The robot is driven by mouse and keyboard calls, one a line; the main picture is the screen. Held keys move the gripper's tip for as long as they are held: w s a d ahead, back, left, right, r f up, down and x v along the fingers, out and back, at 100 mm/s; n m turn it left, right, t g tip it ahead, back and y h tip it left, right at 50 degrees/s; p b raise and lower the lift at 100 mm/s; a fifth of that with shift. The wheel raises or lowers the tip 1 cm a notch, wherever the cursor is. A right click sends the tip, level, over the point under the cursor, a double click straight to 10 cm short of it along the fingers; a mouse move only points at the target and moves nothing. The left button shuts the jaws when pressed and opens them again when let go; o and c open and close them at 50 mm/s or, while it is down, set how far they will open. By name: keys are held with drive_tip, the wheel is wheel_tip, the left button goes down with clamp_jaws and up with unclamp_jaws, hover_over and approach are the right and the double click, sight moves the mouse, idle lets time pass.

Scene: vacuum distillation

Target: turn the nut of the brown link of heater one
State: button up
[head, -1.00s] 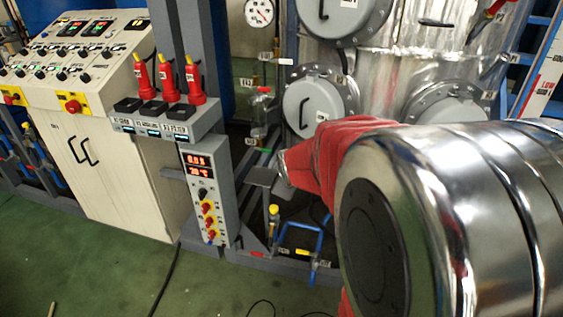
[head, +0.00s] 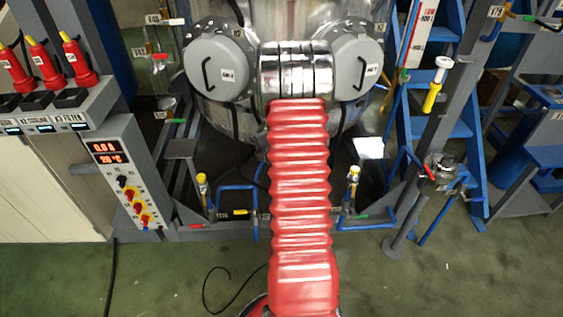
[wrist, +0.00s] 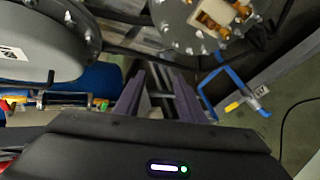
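In the head view, two round grey covers sit on the metal vessel: the left cover (head: 217,67) and the right cover (head: 357,67). Their small labels are too blurred to tell surely which is heater one. In the wrist view, a brown and cream block fitting (wrist: 218,14) stands on a round bolted flange at the top right, cut by the picture edge. I cannot make out its nut. My gripper (wrist: 159,78) is open and empty, its two fingers apart, below and left of that fitting. In the head view my arm hides the gripper.
A large grey cover (wrist: 40,42) is close on the left. In the head view, a control box (head: 125,170) stands left and blue steps (head: 450,120) right.

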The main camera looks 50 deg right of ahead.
drive_tip(key=s+d+f+n+t, duration=0.1)
drive_tip(key=s+d+f+n, duration=0.1)
drive_tip(key=s+f, duration=0.3)
drive_tip(key=s+d+f+n+t+h, duration=0.1)
drive_tip(key=s+d+f, duration=0.3)
drive_tip(key=f, duration=0.6)
drive_tip(key=s+n, duration=0.1)
drive_tip(key=s, duration=0.1)
drive_tip(key=shift+s+d+f+n+h, duration=0.2)
drive_tip(key=shift+s+d+n+h, duration=0.1)
drive_tip(key=shift+d, duration=0.05)
drive_tip(key=x, duration=1.3)
drive_tip(key=shift+w, duration=0.4)
drive_tip(key=shift+d, duration=0.15)
drive_tip(key=shift+c, duration=0.6)
